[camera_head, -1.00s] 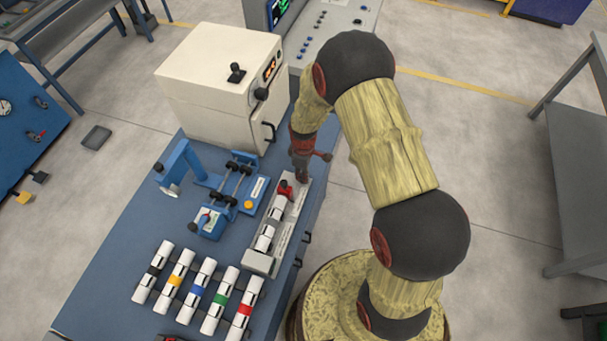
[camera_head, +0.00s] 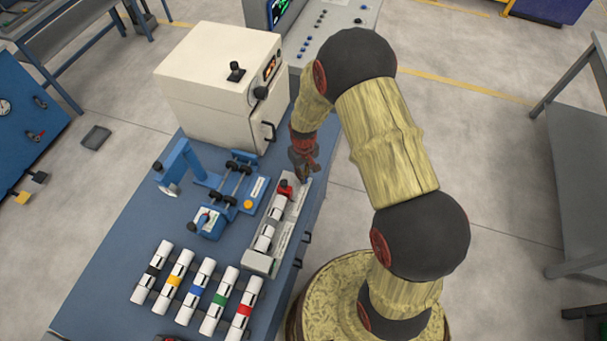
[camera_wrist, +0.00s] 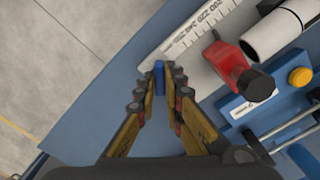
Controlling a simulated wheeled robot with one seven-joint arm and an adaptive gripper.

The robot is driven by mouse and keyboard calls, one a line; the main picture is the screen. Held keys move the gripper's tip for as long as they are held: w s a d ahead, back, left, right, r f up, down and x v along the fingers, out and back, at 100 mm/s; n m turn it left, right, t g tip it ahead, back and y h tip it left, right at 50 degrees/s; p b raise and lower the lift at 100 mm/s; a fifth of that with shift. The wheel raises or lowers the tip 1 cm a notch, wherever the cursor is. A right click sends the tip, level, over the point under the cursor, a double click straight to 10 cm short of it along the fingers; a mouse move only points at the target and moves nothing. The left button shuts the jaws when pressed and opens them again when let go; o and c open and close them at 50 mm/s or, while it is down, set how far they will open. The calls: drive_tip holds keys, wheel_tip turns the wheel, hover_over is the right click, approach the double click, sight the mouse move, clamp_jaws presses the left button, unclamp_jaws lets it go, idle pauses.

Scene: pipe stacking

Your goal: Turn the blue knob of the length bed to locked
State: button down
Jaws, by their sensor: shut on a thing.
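The length bed (camera_head: 262,262) is a long pale tray on the blue bench, with pipe pieces lying in it and a red clamp (camera_head: 285,188) near its far end. In the wrist view its printed scale (camera_wrist: 196,38) and the red clamp (camera_wrist: 238,68) show beside my gripper. The blue knob (camera_wrist: 159,78) stands at the bed's edge, between my fingertips. My gripper (camera_wrist: 160,84) is shut on the blue knob. In the head view my gripper (camera_head: 302,172) is at the bed's far end, and the knob is mostly hidden there. I cannot read the knob's lock marking.
A blue roller fixture (camera_head: 232,185) with a yellow button stands left of the bed. A white box machine (camera_head: 215,85) stands behind. Several banded pipes (camera_head: 200,290) lie at the bench front. Open floor (camera_head: 480,150) is to the right.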

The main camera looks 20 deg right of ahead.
drive_tip(key=m, duration=0.5)
drive_tip(key=shift+m, duration=2.5)
drive_tip(key=c, duration=1.9)
unclamp_jaws()
drive_tip(key=shift+r, duration=0.1)
wheel_tip(320, 180, up, 12)
